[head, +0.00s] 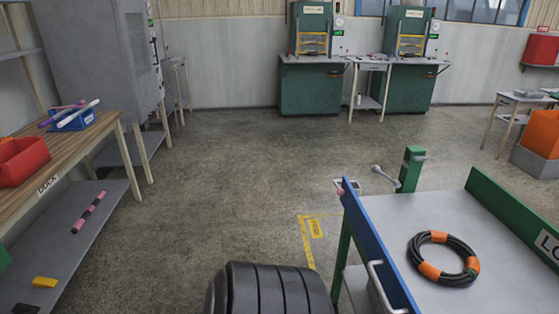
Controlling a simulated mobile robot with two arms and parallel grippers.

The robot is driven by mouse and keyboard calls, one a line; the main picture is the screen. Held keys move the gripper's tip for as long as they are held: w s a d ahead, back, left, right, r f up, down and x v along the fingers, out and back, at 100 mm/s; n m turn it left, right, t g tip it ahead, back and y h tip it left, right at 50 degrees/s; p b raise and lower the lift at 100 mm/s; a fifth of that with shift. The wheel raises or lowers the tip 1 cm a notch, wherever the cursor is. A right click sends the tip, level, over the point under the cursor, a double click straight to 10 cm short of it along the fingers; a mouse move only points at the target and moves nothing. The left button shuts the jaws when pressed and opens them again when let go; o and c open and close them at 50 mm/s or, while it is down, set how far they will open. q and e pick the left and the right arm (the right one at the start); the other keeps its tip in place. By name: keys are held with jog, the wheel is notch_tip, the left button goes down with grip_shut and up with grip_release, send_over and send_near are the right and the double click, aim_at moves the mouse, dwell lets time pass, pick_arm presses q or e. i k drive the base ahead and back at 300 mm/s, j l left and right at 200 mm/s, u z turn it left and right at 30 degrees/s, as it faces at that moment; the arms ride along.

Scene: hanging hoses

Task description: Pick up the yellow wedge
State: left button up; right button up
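A small yellow block (44,282), which looks like the yellow wedge, lies on the grey lower shelf (95,215) of the wooden-topped bench at the left. It is near the shelf's front end, close to a small dark object (26,308) at the picture's bottom edge. Its sloped shape is hard to make out at this size. Neither of my grippers is in view.
A pink and black rod (88,212) lies farther back on that shelf. A red bin (22,160) and a blue tray (72,119) stand on the bench top. A cart (485,292) with a coiled black hose (443,258) stands at the right. The middle floor is clear.

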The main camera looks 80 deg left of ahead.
aim_at(40, 282)
jog(key=u, duration=4.35)
jog(key=i+l+u, duration=0.15)
jog(key=i+l, duration=0.4)
jog(key=i, duration=0.25)
jog(key=i+l+u, duration=0.15)
jog(key=i+l, duration=0.3)
jog(key=i, duration=0.2)
jog(key=i+l, duration=0.5)
jog(key=i+j+u, duration=0.05)
jog(key=i, duration=0.1)
